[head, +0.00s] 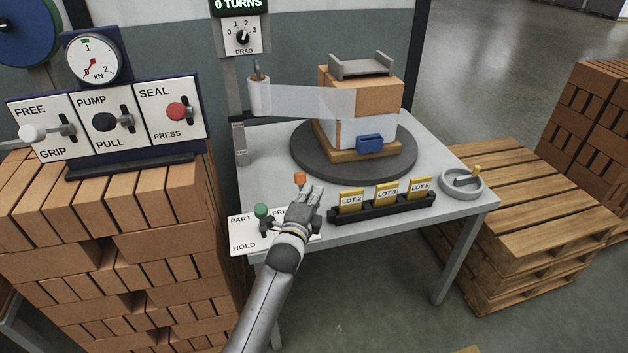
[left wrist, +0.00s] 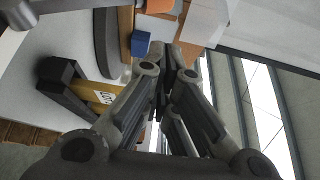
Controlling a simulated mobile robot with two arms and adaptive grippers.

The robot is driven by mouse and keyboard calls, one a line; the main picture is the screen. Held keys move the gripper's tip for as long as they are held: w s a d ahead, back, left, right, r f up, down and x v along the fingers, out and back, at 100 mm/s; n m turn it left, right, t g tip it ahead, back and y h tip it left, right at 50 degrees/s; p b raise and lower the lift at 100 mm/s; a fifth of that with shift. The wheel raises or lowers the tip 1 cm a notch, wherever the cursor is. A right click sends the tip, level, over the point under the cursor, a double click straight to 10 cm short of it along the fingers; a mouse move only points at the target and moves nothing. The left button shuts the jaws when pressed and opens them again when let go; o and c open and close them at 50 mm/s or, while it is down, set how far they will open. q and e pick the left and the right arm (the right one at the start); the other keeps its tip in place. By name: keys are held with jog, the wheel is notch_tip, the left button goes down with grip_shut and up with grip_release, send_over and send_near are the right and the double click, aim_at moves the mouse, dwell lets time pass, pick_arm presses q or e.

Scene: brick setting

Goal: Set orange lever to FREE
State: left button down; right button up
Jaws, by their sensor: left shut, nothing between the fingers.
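The orange lever (head: 299,178) stands at the front of the table, its orange knob showing just above my left gripper. My left gripper (head: 312,192) is shut and empty, with its fingers close to the lever on the right. I cannot tell whether they touch. The gripper hides the lever's lower part and much of the label plate (head: 243,238), where a FREE label is partly covered. In the left wrist view the shut fingers (left wrist: 172,52) point toward a blue block (left wrist: 140,43). My right gripper is not in view.
A green lever (head: 262,211) stands just left, by PART and HOLD. A black rack (head: 384,210) with yellow LOT cards is right of the gripper. Behind are a dark turntable (head: 303,160) with a wrapped box (head: 375,102) and a film roll (head: 259,97). A grey ring dish (head: 447,190) sits at right.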

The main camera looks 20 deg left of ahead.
pick_arm(q)
jog(key=shift+w+a+r+n+g+h+p, duration=0.15)
jog(key=shift+w+a+n+g+p, duration=0.6)
jog(key=shift+p, duration=1.3)
jog(key=shift+w+a+n+g+h+p, duration=0.25)
jog(key=shift+w+g+p, duration=0.2)
jog(key=shift+g+p, duration=1.2)
jog(key=shift+w+a+r+n+g+h+p, duration=0.15)
jog(key=shift+w+a+n+g+p, duration=0.35)
jog(key=shift+p, duration=2)
jog(key=shift+w, duration=0.15)
